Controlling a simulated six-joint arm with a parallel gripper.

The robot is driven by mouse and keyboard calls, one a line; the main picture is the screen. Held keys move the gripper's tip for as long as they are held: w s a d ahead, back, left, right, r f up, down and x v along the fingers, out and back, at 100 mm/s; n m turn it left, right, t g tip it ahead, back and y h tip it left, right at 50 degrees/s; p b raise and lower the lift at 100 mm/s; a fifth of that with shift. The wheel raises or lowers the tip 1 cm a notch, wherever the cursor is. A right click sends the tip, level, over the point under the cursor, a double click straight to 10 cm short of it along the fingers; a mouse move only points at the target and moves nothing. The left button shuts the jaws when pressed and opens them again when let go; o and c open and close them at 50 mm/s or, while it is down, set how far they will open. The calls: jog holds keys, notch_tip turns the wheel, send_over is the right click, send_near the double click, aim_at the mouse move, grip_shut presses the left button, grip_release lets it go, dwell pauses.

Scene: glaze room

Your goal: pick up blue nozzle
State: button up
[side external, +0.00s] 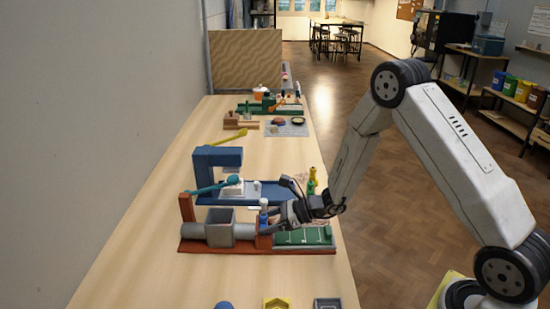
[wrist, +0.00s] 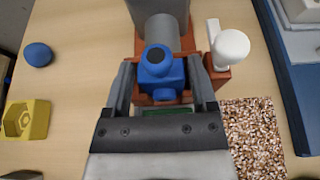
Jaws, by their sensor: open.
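The blue nozzle (wrist: 161,72) is a blocky blue piece with a dark round opening on top. In the wrist view it sits at the end of a grey cylinder (wrist: 161,29) on a red-brown stand. My gripper (wrist: 160,88) is open, with one finger on each side of the nozzle. Narrow gaps show between the fingers and the nozzle. In the side external view my gripper (side external: 277,217) is low over the machine, beside the nozzle (side external: 264,219), which is partly hidden there.
A white round knob (wrist: 232,46) stands close to the right finger. A blue ball (wrist: 38,54) and a yellow hexagonal holder (wrist: 27,120) lie to the left. A speckled patch (wrist: 256,138) is at right. A blue press (side external: 217,158) stands behind the red-based machine (side external: 205,247).

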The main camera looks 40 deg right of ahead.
dwell(0.4)
jog(key=c, duration=0.9)
jog(key=shift+c, duration=0.2)
jog(key=shift+r, duration=0.2)
jog(key=shift+r, duration=4.85)
